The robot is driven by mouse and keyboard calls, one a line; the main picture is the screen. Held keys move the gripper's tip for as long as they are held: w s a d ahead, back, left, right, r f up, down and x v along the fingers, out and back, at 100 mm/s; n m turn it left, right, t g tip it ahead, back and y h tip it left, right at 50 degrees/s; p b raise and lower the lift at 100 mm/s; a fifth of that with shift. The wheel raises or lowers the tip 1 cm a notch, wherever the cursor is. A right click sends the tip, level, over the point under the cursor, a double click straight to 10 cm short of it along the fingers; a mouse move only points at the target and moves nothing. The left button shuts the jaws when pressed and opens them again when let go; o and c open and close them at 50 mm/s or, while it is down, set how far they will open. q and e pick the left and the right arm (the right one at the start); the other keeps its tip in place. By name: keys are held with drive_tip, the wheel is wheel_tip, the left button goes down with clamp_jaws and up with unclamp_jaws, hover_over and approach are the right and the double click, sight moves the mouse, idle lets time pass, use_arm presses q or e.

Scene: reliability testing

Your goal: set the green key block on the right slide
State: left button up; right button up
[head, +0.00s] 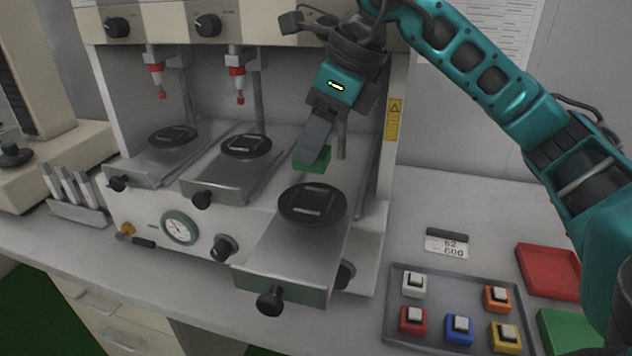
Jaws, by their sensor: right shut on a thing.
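My right gripper (318,148) reaches in from the upper right and is shut on the green key block (308,165). The block is partly hidden by the fingers. It shows just behind the round black holder (324,219) of the right slide, and seems to be above the slide's rear part; I cannot tell whether it touches anything. The right slide (280,256) is pulled out toward the front, farther than the other two. Its black holder has a grey recess in the middle and carries no block. My left gripper is out of view.
The middle slide (222,183) and left slide (145,170) sit farther in, under red-tipped plungers. A grey tray (395,322) holds white, red, blue, orange and yellow key blocks. A red pad (548,272) and green pad (568,330) lie at right.

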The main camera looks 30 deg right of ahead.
sight(318, 169)
drive_tip(key=shift+f+b, duration=0.5)
drive_tip(key=shift+f, duration=2.55)
drive_tip(key=shift+f, duration=0.1)
drive_tip(key=shift+f, duration=0.15)
drive_tip(key=o, duration=1.1)
drive_tip(key=shift+s+d+r, duration=0.1)
drive_tip(key=shift+r, duration=0.6)
drive_tip(key=p+v, duration=0.2)
drive_tip(key=v, duration=0.9)
